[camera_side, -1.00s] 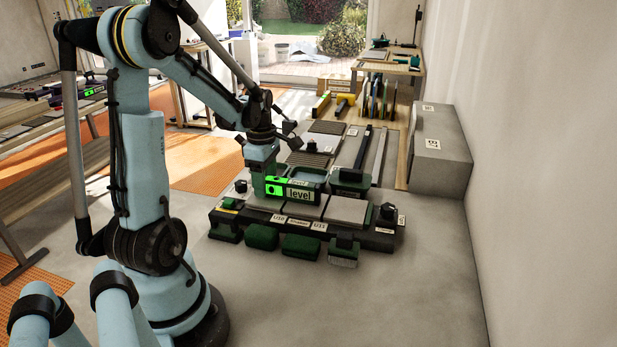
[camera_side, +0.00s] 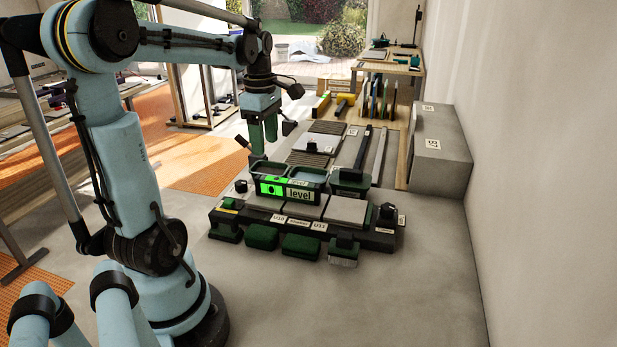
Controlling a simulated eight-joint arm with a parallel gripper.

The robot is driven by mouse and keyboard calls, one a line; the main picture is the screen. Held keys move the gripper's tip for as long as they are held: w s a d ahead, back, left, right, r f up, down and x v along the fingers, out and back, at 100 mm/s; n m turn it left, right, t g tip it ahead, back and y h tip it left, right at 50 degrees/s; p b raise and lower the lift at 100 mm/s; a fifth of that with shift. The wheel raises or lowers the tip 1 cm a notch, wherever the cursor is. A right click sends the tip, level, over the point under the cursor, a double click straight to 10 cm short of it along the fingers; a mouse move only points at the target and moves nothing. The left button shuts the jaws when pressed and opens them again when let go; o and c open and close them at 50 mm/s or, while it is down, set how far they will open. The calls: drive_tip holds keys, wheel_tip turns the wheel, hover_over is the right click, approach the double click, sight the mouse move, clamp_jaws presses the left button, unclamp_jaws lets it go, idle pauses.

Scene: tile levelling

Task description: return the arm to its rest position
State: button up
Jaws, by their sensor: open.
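My gripper (camera_side: 262,152) hangs from my arm with its jaws pointing down, behind and above the level. It is open and I see nothing held in it. The level (camera_side: 288,189) is a dark green block with a bright green display and the word "level" on its front. It sits across the tiles on the dark work base and stands apart from my gripper. A pale grey tile (camera_side: 346,210) lies to its right. Parts of the tiles behind the level are hidden.
Green blocks (camera_side: 299,246) lie along the front of the work base (camera_side: 378,239). Dark knobs (camera_side: 388,211) stand up at its corners. A wooden bench (camera_side: 388,66) with tools is at the back. The floor at front right is clear.

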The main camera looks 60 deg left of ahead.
drive_tip(key=w+d+f+m+t, duration=0.1)
drive_tip(key=d+m+t, duration=0.2)
drive_tip(key=d+m, duration=0.9)
drive_tip(key=w+d+f+m+t, duration=0.1)
drive_tip(key=d+m+t, duration=0.3)
drive_tip(key=d+m, duration=0.8)
drive_tip(key=shift+w+f+m, duration=0.3)
drive_tip(key=shift+f+m, duration=0.45)
drive_tip(key=shift+m, duration=0.35)
